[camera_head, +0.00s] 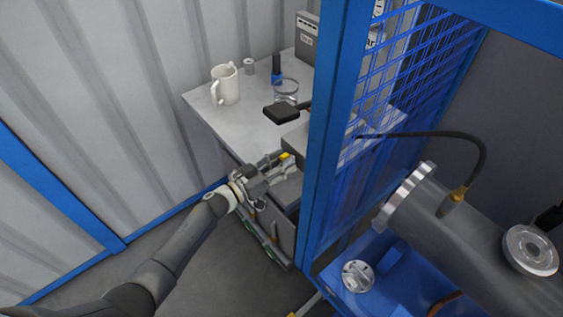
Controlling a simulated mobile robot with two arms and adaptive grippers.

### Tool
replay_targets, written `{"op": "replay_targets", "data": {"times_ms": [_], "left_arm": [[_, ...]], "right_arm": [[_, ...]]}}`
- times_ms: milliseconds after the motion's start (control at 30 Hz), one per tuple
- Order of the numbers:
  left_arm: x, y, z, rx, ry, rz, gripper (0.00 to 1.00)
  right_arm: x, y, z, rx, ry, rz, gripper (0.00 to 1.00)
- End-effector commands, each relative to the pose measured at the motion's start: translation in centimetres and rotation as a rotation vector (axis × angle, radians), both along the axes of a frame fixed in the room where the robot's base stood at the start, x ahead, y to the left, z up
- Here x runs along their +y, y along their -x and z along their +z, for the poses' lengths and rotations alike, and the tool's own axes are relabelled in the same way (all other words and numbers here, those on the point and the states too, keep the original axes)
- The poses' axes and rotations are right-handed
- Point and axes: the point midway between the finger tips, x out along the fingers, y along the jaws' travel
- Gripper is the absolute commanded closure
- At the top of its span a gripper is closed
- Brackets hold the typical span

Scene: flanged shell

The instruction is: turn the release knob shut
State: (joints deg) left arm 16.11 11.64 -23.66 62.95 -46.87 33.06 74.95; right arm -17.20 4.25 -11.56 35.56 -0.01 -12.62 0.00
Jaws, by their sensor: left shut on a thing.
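My left gripper (277,168) reaches in from the left to the front of the grey bench, left of the blue post. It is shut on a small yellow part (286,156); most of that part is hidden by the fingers. I cannot tell which thing is the release knob. A round metal fitting (358,275) sits on a blue base at the lower right. Another round metal piece (530,250) sits on the large grey flanged shell (455,240). My right gripper is not in view.
The blue post (330,130) and mesh panel (415,85) stand between the bench and the shell. On the bench (240,125) are a white mug (225,85), a glass jar (286,90), a blue-black bottle (276,70) and a black-topped object (281,114). Floor at lower left is clear.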

Motion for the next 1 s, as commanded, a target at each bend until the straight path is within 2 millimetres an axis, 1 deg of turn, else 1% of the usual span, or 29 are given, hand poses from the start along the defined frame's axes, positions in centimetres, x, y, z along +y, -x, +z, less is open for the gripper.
{"op": "replay_targets", "data": {"times_ms": [167, 400, 600, 1000], "left_arm": [[0.0, 0.0, -0.1, -0.062, -0.064, 0.001, 0.86], [0.0, 0.0, -0.1, -0.228, -0.230, 0.001, 0.86], [0.0, 0.1, -0.1, -0.327, -0.329, 0.000, 0.86], [0.0, 0.1, 0.0, -0.349, -0.350, 0.001, 0.86]], "right_arm": [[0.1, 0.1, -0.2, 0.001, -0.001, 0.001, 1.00], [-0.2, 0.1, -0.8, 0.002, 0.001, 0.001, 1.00], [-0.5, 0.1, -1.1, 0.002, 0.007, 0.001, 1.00], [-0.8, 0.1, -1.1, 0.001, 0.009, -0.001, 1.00]]}}
